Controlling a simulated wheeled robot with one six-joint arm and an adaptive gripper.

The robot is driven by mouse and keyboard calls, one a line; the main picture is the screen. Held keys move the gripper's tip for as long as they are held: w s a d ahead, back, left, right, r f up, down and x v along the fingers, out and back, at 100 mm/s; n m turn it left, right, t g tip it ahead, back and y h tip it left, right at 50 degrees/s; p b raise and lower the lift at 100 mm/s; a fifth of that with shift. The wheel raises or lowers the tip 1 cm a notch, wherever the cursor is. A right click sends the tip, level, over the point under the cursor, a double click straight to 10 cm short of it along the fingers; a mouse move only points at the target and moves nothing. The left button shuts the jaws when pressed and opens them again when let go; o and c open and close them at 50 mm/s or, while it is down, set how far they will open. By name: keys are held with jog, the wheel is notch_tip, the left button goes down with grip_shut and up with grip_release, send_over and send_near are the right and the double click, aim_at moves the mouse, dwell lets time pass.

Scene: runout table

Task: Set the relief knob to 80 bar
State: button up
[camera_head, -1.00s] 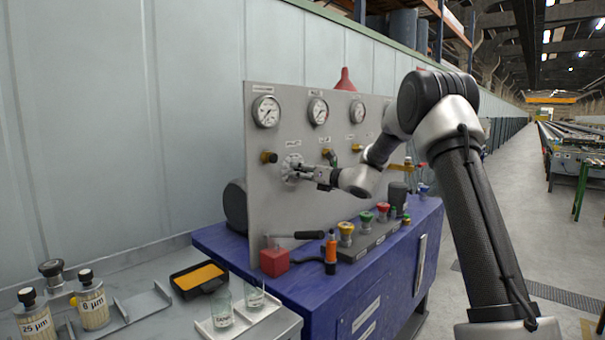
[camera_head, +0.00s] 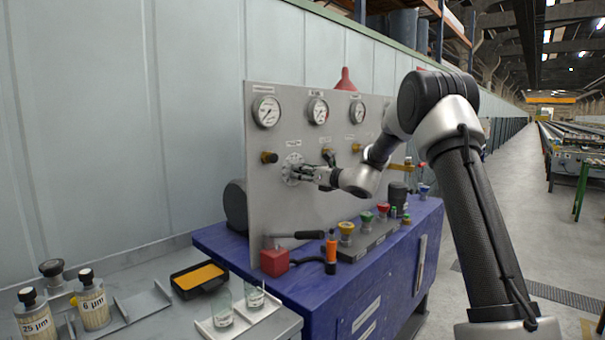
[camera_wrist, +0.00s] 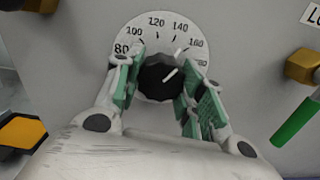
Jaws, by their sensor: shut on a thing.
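The relief knob is a black round knob (camera_wrist: 157,84) in the wrist view, in the middle of a white dial plate (camera_wrist: 138,32) marked 80, 100, 120, 140, 160 and a partly hidden higher mark. The knob's white line points up and right, roughly between 140 and 160. My gripper (camera_wrist: 161,82) is shut on the knob, one green-padded finger at each side. In the head view my gripper (camera_head: 307,173) reaches the dial plate (camera_head: 290,168) on the grey panel (camera_head: 262,210); the knob itself is hidden there.
Three gauges, including the left one (camera_head: 266,111), sit above on the panel. A brass fitting (camera_head: 269,157) is left of the dial. A green-handled valve (camera_wrist: 295,122) is close on the right in the wrist view. Coloured knobs, a red block (camera_head: 274,262) and tools occupy the blue bench (camera_head: 225,240).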

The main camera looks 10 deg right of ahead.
jog(key=n, duration=0.5)
jog(key=shift+n, duration=0.3)
jog(key=n, duration=1)
jog(key=shift+n, duration=0.4)
jog(key=n, duration=0.5)
jog(key=o, duration=1)
jog(key=shift+d+r, duration=0.1)
jog(key=shift+d, duration=0.05)
